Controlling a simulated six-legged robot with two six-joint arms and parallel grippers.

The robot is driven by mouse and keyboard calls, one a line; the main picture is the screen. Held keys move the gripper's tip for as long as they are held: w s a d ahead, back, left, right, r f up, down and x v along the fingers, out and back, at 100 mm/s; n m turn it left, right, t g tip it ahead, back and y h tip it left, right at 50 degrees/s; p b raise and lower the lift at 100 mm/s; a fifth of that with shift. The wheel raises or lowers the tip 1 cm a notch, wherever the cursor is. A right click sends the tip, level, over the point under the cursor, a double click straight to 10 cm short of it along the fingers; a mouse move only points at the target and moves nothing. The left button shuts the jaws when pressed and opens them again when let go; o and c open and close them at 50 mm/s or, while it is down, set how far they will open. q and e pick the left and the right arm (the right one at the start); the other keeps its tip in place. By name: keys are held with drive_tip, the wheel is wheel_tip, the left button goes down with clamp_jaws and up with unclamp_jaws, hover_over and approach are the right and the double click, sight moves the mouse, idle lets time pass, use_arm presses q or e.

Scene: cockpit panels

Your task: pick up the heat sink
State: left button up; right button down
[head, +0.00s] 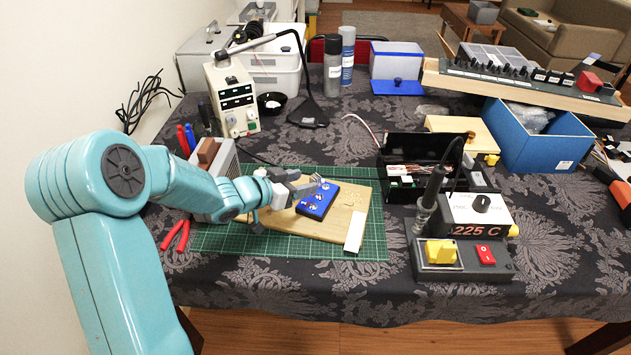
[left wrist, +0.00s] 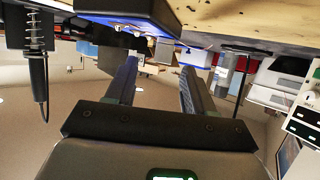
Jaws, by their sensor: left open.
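My left gripper (head: 304,184) is at the upper left edge of a blue board (head: 318,201) in the head view. Its two fingers show apart in the left wrist view (left wrist: 158,72), with nothing clearly held between them. The blue board, with several silver parts, lies on a wooden board; its dark edge and silver parts show at the top of the upside-down wrist view (left wrist: 130,12). I cannot make out the heat sink for sure; small grey shapes by the fingertips may be part of it or of the gripper. My right gripper is out of view.
The wooden board (head: 280,223) lies on a green cutting mat (head: 225,241), with a white strip (head: 354,232) on it. A soldering station (head: 478,215) and an open black case (head: 410,150) stand to the right. Red pliers (head: 176,234) lie left.

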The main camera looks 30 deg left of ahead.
sight(312, 178)
use_arm(q)
drive_tip(key=x, duration=0.4)
drive_tip(key=shift+w+a+f, duration=0.1)
drive_tip(key=shift+a+f, duration=0.05)
drive_tip(key=shift+c, duration=0.3)
clamp_jaws()
drive_tip(key=shift+r, duration=0.2)
